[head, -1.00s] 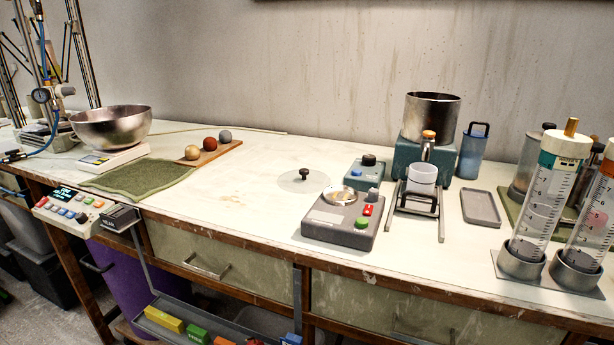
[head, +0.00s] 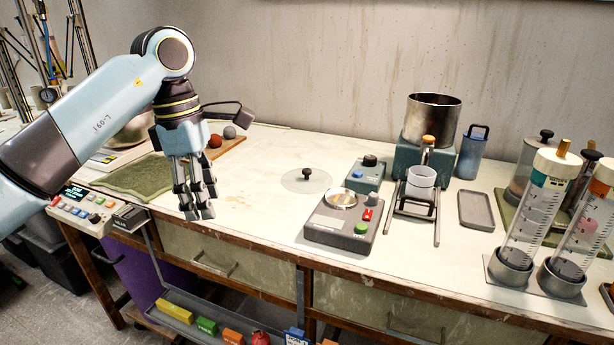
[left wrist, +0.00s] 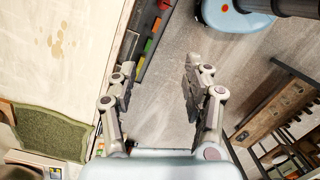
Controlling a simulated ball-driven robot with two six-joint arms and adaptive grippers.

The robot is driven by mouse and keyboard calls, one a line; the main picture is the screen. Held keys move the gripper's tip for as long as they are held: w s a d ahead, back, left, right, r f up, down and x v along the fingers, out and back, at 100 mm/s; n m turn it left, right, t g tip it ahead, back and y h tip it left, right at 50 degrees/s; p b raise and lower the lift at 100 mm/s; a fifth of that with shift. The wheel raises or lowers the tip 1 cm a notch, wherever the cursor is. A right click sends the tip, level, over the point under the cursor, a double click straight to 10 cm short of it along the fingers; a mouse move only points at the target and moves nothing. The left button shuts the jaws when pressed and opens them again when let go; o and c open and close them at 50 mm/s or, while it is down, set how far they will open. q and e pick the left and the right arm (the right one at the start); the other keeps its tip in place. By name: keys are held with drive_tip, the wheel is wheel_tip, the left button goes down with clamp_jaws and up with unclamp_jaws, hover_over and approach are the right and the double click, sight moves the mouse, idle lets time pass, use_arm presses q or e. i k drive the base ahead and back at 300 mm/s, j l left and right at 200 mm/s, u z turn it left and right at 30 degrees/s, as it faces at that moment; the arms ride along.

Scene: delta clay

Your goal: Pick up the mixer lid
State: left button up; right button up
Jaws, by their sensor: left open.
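The mixer lid (head: 305,181) is a thin, see-through disc with a dark knob at its centre. It lies flat on the bench, left of the grey device with the round dial. My left gripper (head: 197,214) hangs fingers down over the front edge of the bench, left of the lid and apart from it. In the left wrist view the left gripper (left wrist: 158,85) is open and empty, with floor below it. The lid is not visible there. My right gripper is not in view.
A steel mixer bowl (head: 433,118) stands at the back right. A grey button device (head: 340,222) and a teal box (head: 366,174) stand right of the lid. A green cloth (head: 135,178) lies at left. The bench between cloth and lid is clear.

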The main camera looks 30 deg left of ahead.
sight(304, 180)
drive_tip(key=i, duration=1)
